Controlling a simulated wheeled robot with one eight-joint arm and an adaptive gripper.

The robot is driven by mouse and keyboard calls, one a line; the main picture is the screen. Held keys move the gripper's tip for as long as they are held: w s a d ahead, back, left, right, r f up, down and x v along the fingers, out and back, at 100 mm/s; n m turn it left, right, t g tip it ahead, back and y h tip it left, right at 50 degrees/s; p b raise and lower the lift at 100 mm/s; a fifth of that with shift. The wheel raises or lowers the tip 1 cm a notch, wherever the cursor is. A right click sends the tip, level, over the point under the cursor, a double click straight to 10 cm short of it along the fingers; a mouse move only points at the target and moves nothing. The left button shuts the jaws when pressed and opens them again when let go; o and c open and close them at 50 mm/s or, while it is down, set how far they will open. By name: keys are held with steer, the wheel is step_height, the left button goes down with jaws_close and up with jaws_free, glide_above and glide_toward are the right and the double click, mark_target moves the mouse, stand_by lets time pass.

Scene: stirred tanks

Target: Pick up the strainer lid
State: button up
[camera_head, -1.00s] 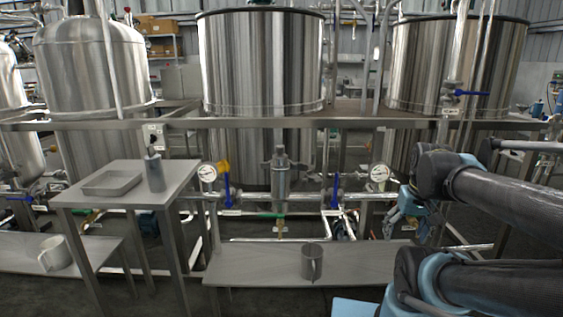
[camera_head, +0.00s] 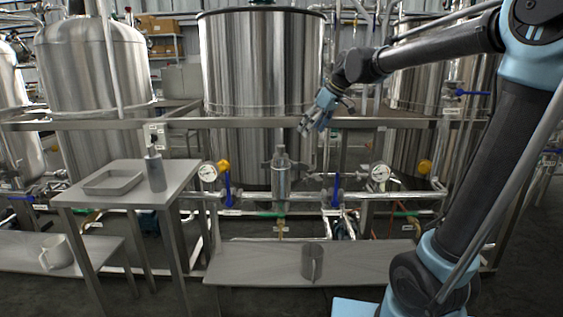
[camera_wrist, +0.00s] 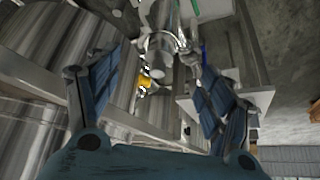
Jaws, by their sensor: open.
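The strainer (camera_head: 281,182) is an upright steel vessel on the pipework at the centre of the head view. Its lid (camera_head: 280,160) sits on top, with a raised knob and side clamps. In the wrist view the lid (camera_wrist: 161,44) shows at the top, beyond and between the fingers. My gripper (camera_head: 312,128) is open and empty, above and slightly right of the lid and apart from it. Its blue fingers (camera_wrist: 155,85) are spread wide in the wrist view.
A steel table (camera_head: 180,180) at left bears a shallow tray (camera_head: 112,183) and a bottle (camera_head: 154,173). A low bench (camera_head: 250,262) in front holds a metal cup (camera_head: 312,262). A mug (camera_head: 56,252) stands at lower left. A frame rail (camera_head: 240,123) and a large tank (camera_head: 262,60) are behind the strainer.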

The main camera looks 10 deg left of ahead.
mark_target(281, 153)
steer(key=shift+n, duration=0.5)
steer(key=w+a+f, duration=0.1)
steer(key=a+f, duration=0.3)
steer(key=w+a+f, duration=0.2)
steer(key=a+f, duration=0.2)
steer(key=w+a+f, duration=0.1)
steer(key=a+f, duration=0.4)
steer(key=shift+w+f, duration=0.1)
steer(key=shift+w, duration=0.3)
steer(key=c, duration=1.4)
